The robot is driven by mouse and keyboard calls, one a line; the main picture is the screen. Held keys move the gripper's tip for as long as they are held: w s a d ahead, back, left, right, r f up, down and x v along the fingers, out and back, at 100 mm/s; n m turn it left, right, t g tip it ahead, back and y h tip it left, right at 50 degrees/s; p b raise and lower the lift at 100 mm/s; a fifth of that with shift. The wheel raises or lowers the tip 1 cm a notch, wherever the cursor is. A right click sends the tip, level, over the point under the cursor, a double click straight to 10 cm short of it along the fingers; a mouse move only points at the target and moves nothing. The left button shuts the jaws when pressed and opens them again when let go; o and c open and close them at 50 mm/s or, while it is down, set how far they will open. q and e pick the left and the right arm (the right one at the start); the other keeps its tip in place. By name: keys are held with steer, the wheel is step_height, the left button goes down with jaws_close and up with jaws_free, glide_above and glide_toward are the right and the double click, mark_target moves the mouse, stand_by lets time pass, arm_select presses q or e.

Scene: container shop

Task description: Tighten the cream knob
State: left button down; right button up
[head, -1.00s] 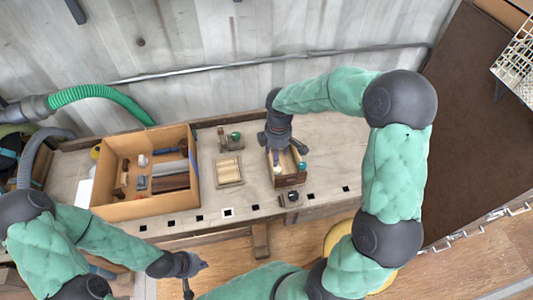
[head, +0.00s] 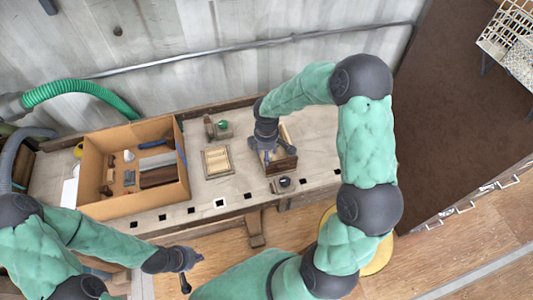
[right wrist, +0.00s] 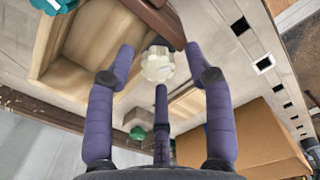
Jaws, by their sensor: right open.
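The cream knob (right wrist: 157,64) is a pale, faceted knob in the right wrist view, beside a dark brown wooden bar. My right gripper (right wrist: 157,70) is open, with a purple finger on either side of the knob and a third finger below it in the picture. I see gaps between the fingers and the knob. In the head view my right gripper (head: 267,150) is over the small wooden box (head: 285,164) on the bench and hides the knob. My left gripper (head: 191,268) hangs off the bench's front edge, its fingers spread and empty.
A teal knob (right wrist: 54,5) shows at the wrist view's top left. A green knob (right wrist: 137,132) is on a wooden fixture, also in the head view (head: 223,125). A wooden frame (head: 217,162) and a large open box (head: 131,206) with tools stand left.

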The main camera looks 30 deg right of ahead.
jaws_close()
stand_by(0.5)
steer(key=m+b, duration=0.1)
steer(key=m, duration=0.2)
steer(key=shift+f+m, duration=0.1)
steer(key=shift+m, duration=0.2)
steer(key=m+b, duration=0.1)
steer(key=m, duration=0.1)
steer(key=m+b, duration=0.1)
steer(key=m, duration=0.1)
steer(key=shift+w+d+m, duration=0.15)
steer(key=shift+m, duration=0.15)
steer(key=m+b, duration=0.1)
steer(key=m, duration=0.2)
steer(key=shift+m, duration=0.3)
steer(key=shift+d+m+b, duration=0.15)
steer(key=shift+m+b, duration=0.35)
steer(key=shift+m, duration=1.3)
